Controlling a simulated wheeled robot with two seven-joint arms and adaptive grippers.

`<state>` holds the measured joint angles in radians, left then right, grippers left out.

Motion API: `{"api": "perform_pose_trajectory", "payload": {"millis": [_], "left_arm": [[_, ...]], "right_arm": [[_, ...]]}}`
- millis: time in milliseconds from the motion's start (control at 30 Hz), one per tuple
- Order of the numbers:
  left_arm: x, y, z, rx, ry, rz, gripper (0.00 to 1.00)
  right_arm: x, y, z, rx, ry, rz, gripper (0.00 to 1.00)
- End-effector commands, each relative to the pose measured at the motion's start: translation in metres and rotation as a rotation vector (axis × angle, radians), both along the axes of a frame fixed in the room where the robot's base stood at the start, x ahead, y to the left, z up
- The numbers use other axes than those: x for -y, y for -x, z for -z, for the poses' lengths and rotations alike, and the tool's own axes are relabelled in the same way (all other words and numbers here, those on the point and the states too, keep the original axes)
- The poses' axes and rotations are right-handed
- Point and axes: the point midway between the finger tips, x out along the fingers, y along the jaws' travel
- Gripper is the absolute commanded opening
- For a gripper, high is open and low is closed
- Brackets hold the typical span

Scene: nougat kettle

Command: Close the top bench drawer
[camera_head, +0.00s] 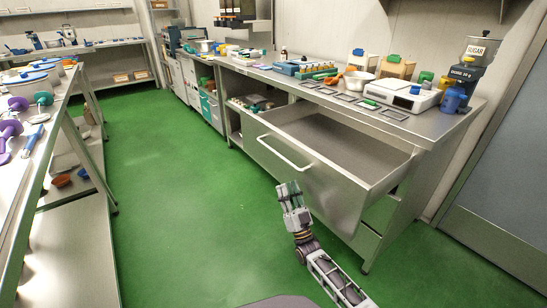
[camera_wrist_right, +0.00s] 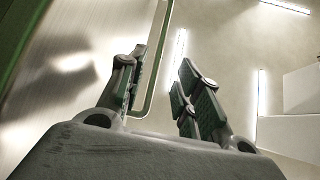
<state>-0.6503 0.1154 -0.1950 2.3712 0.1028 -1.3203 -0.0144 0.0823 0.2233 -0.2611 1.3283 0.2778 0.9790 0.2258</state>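The top bench drawer (camera_head: 335,190) is pulled far out of the steel bench and its inside looks empty. Its pale bar handle (camera_head: 284,153) runs along the front panel. My right gripper (camera_head: 289,185) is just below the handle, in front of the drawer face. In the right wrist view the two fingers of my right gripper (camera_wrist_right: 160,65) stand apart with nothing clasped. The handle (camera_wrist_right: 158,60) shows beyond the gap between them, near the left finger, and the drawer front (camera_wrist_right: 70,70) fills the left side. I cannot tell whether the gripper touches the handle. My left gripper is out of view.
A shelving table (camera_head: 70,190) with tools stands at the left. The green floor (camera_head: 190,200) between is clear.

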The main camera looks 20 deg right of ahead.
Motion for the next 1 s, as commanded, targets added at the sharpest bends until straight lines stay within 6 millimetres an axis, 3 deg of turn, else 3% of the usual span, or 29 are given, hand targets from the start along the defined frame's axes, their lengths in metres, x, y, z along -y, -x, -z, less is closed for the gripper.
{"api": "perform_pose_trajectory", "payload": {"millis": [567,1000], "left_arm": [[0.001,-0.001,0.001,0.003,0.003,-0.001,0.94],[0.005,-0.006,0.012,0.031,0.026,-0.005,0.94]], "right_arm": [[-0.001,-0.006,-0.008,0.003,0.0,0.0,0.34],[-0.007,-0.042,-0.042,0.004,-0.001,0.0,0.34]]}}
